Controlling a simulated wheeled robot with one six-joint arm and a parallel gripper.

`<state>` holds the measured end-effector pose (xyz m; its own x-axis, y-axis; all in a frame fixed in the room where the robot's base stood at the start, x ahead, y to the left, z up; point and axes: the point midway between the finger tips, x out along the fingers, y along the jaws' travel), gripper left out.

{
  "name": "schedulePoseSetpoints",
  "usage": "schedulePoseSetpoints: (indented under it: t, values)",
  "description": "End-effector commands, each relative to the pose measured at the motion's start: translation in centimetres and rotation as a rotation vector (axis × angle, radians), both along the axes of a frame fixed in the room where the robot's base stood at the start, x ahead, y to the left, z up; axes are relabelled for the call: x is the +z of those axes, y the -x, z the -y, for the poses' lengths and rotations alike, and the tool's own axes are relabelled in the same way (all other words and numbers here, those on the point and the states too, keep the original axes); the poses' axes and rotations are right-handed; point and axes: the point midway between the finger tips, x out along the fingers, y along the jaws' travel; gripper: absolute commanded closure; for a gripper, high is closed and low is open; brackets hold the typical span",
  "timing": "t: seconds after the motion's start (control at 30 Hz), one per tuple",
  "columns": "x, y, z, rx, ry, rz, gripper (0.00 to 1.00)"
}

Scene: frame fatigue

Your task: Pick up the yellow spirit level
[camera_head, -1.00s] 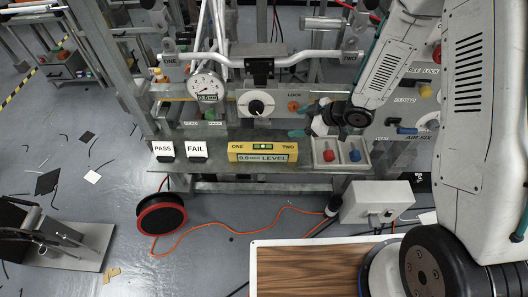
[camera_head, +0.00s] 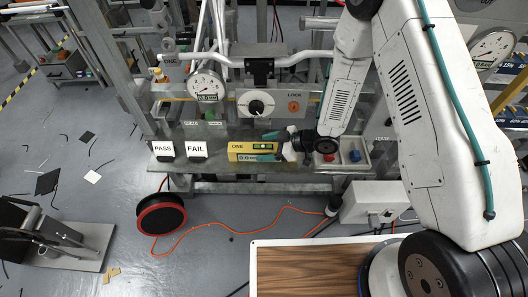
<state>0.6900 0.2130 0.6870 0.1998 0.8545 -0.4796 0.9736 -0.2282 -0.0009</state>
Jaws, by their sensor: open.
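The yellow spirit level (camera_head: 240,151) lies on the front edge of the grey bench shelf, with a green vial window and a label reading "0.0" on its front. My gripper (camera_head: 272,147) is at the level's right part, with its teal fingers pointing left. One finger shows above the level and one shows across its lower front face. The gripper hides the right end of the level. The jaws are open. I cannot tell whether the fingers touch the level.
White PASS (camera_head: 163,150) and FAIL (camera_head: 196,149) blocks stand left of the level. A grey tray with a red knob (camera_head: 328,157) and a blue knob (camera_head: 355,156) sits to the right. The gauge (camera_head: 206,86) and LOCK panel (camera_head: 263,104) rise behind.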

Motion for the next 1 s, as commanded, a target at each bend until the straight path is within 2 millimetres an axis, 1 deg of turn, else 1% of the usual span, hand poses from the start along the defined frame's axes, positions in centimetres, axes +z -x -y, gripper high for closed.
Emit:
schedulePoseSetpoints:
  t: [0.2, 0.27, 0.3, 0.37, 0.4, 0.43, 0.8, 1.0]
  values:
    - [0.0, 0.0, -0.1, 0.0, 0.0, 0.0, 0.26]
    - [0.0, 0.0, -0.1, 0.0, 0.0, 0.0, 0.42]
    - [0.0, 0.0, -0.1, 0.0, 0.0, 0.0, 0.54]
    - [0.0, 0.0, -0.1, 0.0, 0.0, 0.0, 0.7]
    - [0.0, 0.0, -0.1, 0.0, 0.0, 0.0, 0.81]
    - [0.0, 0.0, -0.1, 0.0, 0.0, 0.0, 0.86]
    - [0.1, 0.0, 0.0, -0.001, 0.001, 0.0, 0.85]
    - [1.3, -0.1, -0.1, -0.001, 0.0, 0.003, 0.85]
